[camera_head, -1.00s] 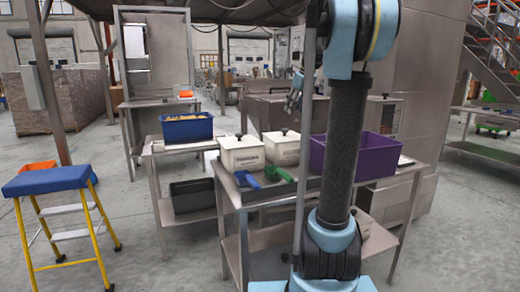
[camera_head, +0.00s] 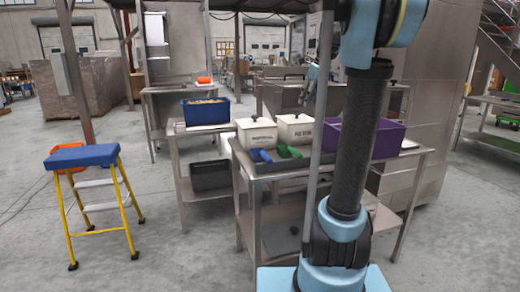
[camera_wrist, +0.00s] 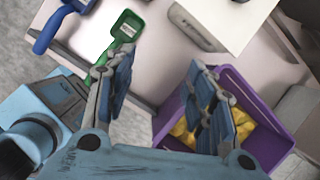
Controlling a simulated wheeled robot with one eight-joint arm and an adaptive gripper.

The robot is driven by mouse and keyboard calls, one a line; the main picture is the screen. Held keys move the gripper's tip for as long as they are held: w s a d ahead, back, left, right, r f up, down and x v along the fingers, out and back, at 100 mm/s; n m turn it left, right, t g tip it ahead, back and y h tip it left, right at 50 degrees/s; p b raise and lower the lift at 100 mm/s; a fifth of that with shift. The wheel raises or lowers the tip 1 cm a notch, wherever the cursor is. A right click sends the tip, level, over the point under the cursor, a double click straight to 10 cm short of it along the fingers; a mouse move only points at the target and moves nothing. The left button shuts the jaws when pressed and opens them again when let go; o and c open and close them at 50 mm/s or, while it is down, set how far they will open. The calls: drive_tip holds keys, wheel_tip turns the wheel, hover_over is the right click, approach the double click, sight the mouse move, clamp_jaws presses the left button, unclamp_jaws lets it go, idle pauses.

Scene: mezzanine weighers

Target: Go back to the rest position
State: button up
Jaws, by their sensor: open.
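My gripper (camera_wrist: 162,62) is open and empty in the wrist view, its two fingers apart over the bench. In the head view my gripper (camera_head: 312,75) shows small, partly hidden by a metal post and my arm. Below it in the wrist view are a green scoop (camera_wrist: 122,30) at upper left, a blue scoop (camera_wrist: 52,25) at far left, and a purple bin (camera_wrist: 268,150) with yellow contents at lower right. It touches none of them that I can see. My arm stands upright in the head view.
The steel bench (camera_head: 250,178) holds two lidded white bins (camera_head: 256,134) and the purple bin (camera_head: 388,138). A blue bin (camera_head: 205,112) stands on a bench behind. A post (camera_head: 316,140) rises close to my arm. A blue-topped step stool (camera_head: 82,156) stands left; floor between is clear.

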drive_tip(key=s+a+f+n+h, duration=0.1)
drive_tip(key=s+f+n, duration=1.2)
drive_tip(key=s, duration=0.5)
drive_tip(key=s+f+n+g+h, duration=0.1)
drive_tip(key=s+f+n, duration=1.3)
drive_tip(key=s+f, duration=0.4)
drive_tip(key=shift+s+a+n, duration=0.3)
drive_tip(key=shift+s+a, duration=0.1)
drive_tip(key=shift+s, duration=0.15)
drive_tip(key=shift+w, duration=0.1)
